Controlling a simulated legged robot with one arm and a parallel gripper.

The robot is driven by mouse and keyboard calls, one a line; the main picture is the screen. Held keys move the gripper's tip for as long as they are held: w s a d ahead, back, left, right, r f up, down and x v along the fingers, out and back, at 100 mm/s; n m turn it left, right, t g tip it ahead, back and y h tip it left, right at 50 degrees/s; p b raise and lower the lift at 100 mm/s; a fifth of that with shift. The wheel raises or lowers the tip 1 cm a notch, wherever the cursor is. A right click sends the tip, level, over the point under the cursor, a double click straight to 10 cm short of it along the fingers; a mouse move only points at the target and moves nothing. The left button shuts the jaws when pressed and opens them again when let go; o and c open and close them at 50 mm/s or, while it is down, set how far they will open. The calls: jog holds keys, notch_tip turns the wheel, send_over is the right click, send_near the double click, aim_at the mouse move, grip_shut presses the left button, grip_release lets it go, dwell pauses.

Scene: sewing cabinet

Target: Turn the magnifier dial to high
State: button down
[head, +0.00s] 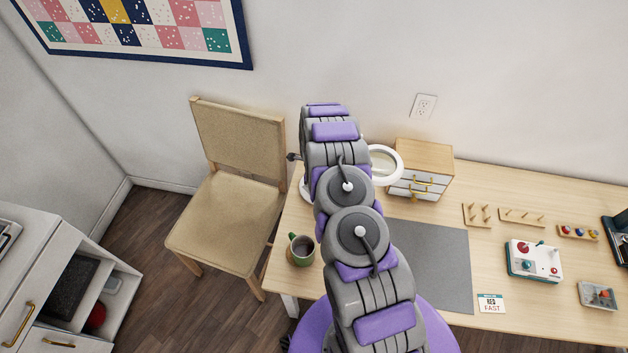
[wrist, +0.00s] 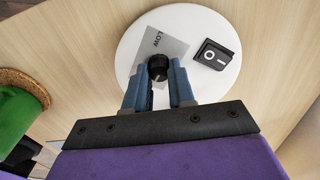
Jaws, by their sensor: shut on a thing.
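The magnifier's round white base (wrist: 133,47) fills the middle of the wrist view. On it is a black dial (wrist: 157,67) on a grey plate (wrist: 172,45) marked LOW; any other marking is hidden. My gripper (wrist: 160,80) has its two blue fingers shut on the dial, one at each side. In the head view, the magnifier's white ring (head: 398,164) shows to the right of my arm. My arm hides the dial and most of the base there.
A black rocker switch (wrist: 214,54) sits on the base close right of the dial. A green mug (head: 301,250) stands at the desk's left edge. A small drawer unit (head: 425,157) stands behind the ring. A grey mat (head: 440,260) lies right of my arm; a chair (head: 228,210) stands left.

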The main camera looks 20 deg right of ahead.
jog(key=shift+m+p, duration=0.4)
jog(key=c, duration=1)
grip_release()
jog(key=shift+o, duration=0.2)
notch_tip(320, 180, up, 17)
jog(key=shift+r, duration=0.15)
